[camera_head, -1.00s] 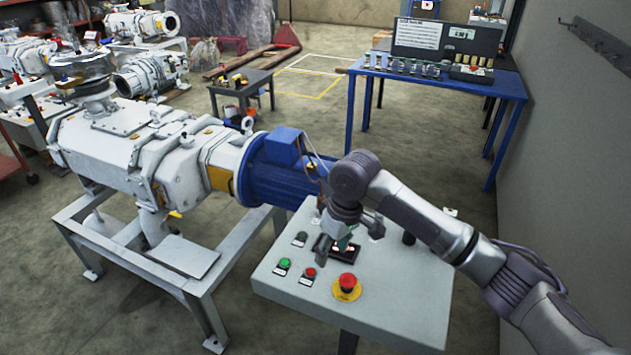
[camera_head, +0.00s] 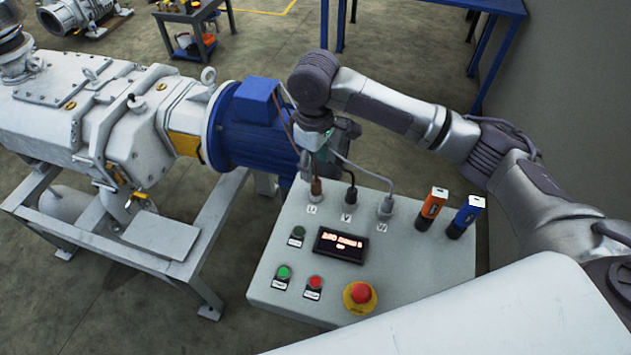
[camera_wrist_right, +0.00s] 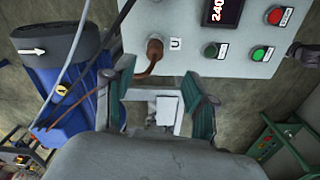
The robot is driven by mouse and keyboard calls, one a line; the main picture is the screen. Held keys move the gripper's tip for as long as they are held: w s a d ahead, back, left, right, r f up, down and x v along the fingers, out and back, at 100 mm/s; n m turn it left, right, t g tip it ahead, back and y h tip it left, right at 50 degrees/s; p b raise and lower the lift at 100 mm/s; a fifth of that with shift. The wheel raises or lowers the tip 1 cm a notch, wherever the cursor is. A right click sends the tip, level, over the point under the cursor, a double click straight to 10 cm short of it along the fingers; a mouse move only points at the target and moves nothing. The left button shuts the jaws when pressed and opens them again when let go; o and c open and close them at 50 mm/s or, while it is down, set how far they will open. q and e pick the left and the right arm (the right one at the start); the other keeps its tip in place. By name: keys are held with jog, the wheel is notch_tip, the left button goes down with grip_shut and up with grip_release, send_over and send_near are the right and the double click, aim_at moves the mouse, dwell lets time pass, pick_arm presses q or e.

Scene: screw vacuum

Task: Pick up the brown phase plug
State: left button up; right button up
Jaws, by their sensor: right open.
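The brown phase plug (camera_head: 316,188) stands in the socket marked U at the back left of the grey control panel (camera_head: 290,235). A brown cable rises from it. In the right wrist view the brown plug (camera_wrist_right: 154,49) shows just beyond the fingers, near the middle. My right gripper (camera_head: 315,155) is above and behind the plug in the head view, partly hidden by its own wrist. In the right wrist view its two teal fingers (camera_wrist_right: 160,88) are apart, with nothing held between them. My left gripper is in neither view.
A black plug (camera_head: 351,195) and a grey plug (camera_head: 386,206) stand to the right of the brown one, with cables. An orange tester (camera_head: 432,205) and a blue tester (camera_head: 467,214) stand at the panel's right. The blue motor (camera_head: 245,135) is close on the left.

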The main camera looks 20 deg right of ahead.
aim_at(316, 180)
notch_tip(316, 180, down, 2)
jog(key=shift+w+f, duration=0.15)
jog(key=shift+f, duration=0.1)
notch_tip(316, 180, down, 2)
jog(key=shift+w+d+p, duration=0.1)
jog(key=shift+p, duration=0.6)
notch_tip(316, 180, down, 3)
jog(key=shift+w+d+r+p, duration=0.1)
jog(key=shift+r+p, duration=0.1)
jog(key=shift+p, duration=0.2)
jog(key=shift+f, duration=0.55)
jog(key=c, duration=1)
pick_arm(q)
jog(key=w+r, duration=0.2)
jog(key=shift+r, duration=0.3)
pick_arm(e)
grip_shut()
